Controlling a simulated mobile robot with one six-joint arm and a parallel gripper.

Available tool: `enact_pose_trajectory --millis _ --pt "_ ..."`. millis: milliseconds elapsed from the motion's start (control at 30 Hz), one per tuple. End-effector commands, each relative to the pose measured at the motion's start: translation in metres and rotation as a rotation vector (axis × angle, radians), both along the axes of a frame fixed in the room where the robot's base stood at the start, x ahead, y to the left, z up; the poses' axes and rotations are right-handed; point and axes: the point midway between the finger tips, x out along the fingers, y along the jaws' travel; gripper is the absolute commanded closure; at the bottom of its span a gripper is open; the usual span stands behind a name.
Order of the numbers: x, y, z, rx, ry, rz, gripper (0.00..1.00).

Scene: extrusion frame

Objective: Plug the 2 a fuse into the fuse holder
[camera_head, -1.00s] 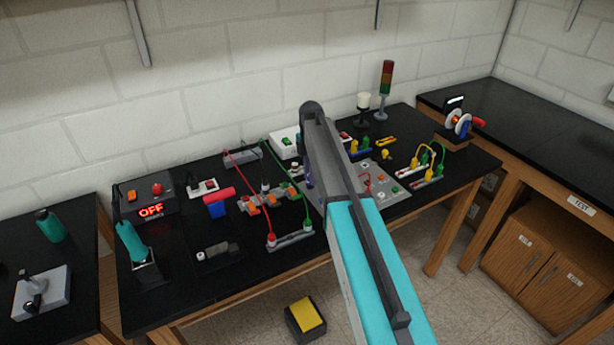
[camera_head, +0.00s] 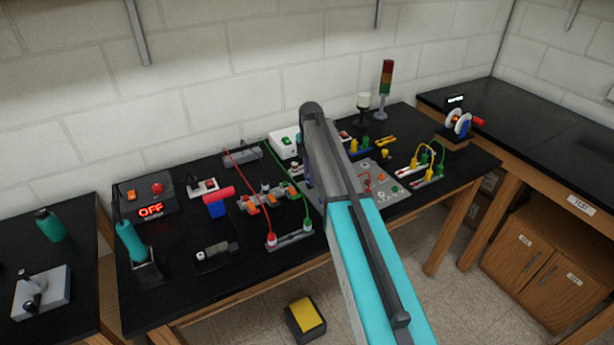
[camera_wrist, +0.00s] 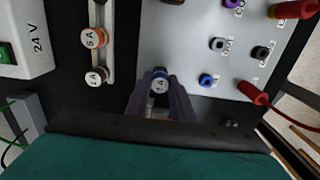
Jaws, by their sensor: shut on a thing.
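In the wrist view my gripper (camera_wrist: 160,92) is shut on a round fuse with a blue ring and a pale cap (camera_wrist: 160,80). The cap's label is too blurred to read surely. The fuse is at the left edge of the light panel, and its lower end is hidden, so I cannot tell whether it is seated in anything. A grey strip (camera_wrist: 110,45) to the left carries an orange-ringed 5 A fuse (camera_wrist: 94,38) and a 1 A fuse (camera_wrist: 97,76). The fuse holder is not clearly identifiable. In the head view my arm hides the gripper and fuse.
The light panel (camera_wrist: 190,45) has several coloured sockets and a red plug (camera_wrist: 252,92) on the right. A white 24 V box (camera_wrist: 28,40) stands left. In the head view, red and green leads (camera_head: 304,185) arch left of my arm. A signal tower (camera_head: 385,85) stands behind.

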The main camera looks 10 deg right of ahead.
Motion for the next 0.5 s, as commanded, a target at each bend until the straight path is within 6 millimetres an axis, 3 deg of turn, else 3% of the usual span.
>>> enact_pose_trajectory --millis 333,367,500 --pt "-0.0001 0.0002 -0.0050 0.000 0.000 0.000 1.00" --pt "0.0000 0.0003 -0.0050 0.000 0.000 0.000 0.77" --pt "0.0000 0.0004 -0.0046 0.000 0.000 0.000 0.57"
